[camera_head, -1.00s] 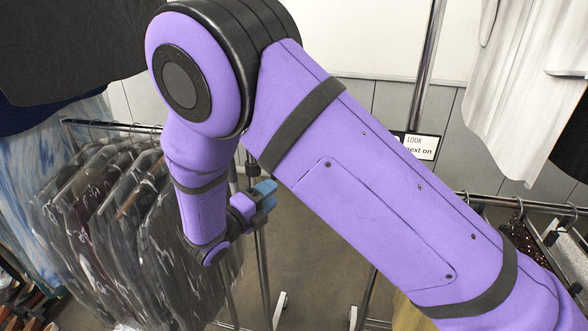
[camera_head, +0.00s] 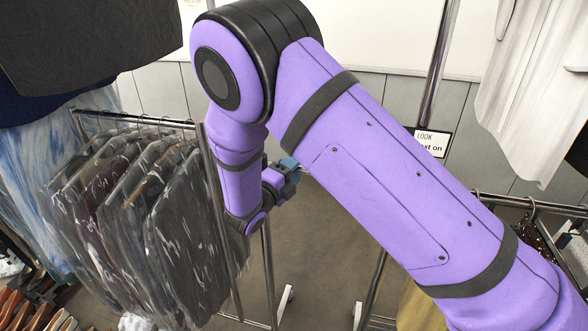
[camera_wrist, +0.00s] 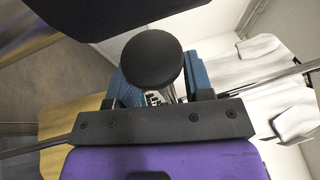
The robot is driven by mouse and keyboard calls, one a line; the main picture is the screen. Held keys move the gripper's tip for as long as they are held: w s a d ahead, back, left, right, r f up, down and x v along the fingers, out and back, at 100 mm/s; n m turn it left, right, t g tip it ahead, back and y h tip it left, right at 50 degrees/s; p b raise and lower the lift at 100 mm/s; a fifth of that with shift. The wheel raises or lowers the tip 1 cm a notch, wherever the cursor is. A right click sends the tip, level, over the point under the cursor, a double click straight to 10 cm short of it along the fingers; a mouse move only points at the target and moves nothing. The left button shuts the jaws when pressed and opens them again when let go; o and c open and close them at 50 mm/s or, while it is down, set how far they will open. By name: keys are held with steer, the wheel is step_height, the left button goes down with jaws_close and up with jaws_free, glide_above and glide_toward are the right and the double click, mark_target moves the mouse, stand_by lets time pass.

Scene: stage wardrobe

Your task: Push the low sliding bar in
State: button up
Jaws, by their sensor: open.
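My gripper (camera_head: 290,168), with blue fingertips, is partly seen below the elbow in the head view, right of the left clothes rack. It is open. In the wrist view its blue fingers (camera_wrist: 162,82) stand behind a round black cap (camera_wrist: 152,58), which overlaps them. I cannot tell whether the cap touches the fingers. A metal bar (camera_wrist: 275,78) runs at a slant on both sides of the gripper in the wrist view, its middle hidden. A low rail (camera_head: 545,207) shows at the right in the head view, its left part hidden by my arm. I cannot tell which is the low sliding bar.
A rack (camera_head: 130,118) of bagged dark garments (camera_head: 110,200) stands at the left, its upright close beside my forearm. White clothes (camera_head: 530,90) hang at the upper right. A sign (camera_head: 433,141) is behind my arm. Bare floor (camera_head: 310,240) shows between the racks.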

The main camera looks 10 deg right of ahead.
steer(key=shift+w+d, duration=0.2)
steer(key=shift+d, duration=0.05)
jaws_close()
steer(key=shift+s+d, duration=0.1)
